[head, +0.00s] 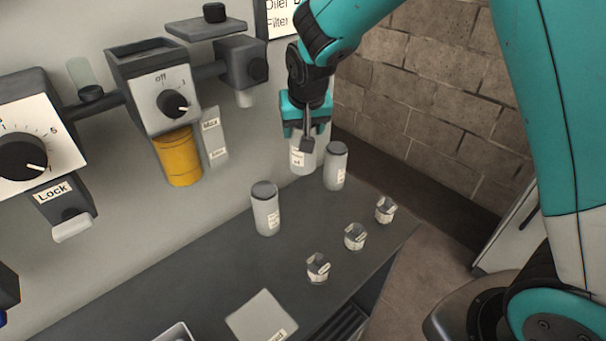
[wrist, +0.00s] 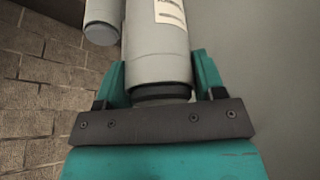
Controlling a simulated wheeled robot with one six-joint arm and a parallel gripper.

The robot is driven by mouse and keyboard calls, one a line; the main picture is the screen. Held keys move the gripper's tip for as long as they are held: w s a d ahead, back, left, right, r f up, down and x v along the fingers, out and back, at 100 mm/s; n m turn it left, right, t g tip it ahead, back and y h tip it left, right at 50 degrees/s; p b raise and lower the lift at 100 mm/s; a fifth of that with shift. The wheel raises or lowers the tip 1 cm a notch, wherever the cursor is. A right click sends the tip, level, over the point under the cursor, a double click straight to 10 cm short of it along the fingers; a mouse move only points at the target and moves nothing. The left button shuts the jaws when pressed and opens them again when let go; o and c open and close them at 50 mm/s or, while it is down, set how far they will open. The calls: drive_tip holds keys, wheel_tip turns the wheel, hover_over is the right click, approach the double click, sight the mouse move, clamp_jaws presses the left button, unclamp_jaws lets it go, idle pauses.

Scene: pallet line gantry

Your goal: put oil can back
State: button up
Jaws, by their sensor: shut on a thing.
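My gripper (head: 306,112) is at the back right of the dark bench, pointing down. It is shut on a light grey can with a white label (head: 299,160), which is upright below the jaws. In the wrist view the held can (wrist: 157,60) sits between the teal fingers of my gripper (wrist: 160,85), and its dark cap is at the jaws. I take this can as the oil can; its label is too small to read fully. I cannot tell whether its base touches the bench.
A grey can with a dark lid (head: 336,165) stands just right of the held can. Another lidded can (head: 266,209) stands to the left. A flat grey plate (head: 262,316) lies in front. Wall units with knobs (head: 172,103) overhang the left.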

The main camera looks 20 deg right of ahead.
sight(303, 170)
wheel_tip(303, 170, down, 12)
drive_tip(key=shift+f+p, duration=0.1)
drive_tip(key=shift+p, duration=0.6)
drive_tip(key=shift+f, duration=0.2)
drive_tip(key=o, duration=1.5)
drive_tip(key=shift+r, duration=0.15)
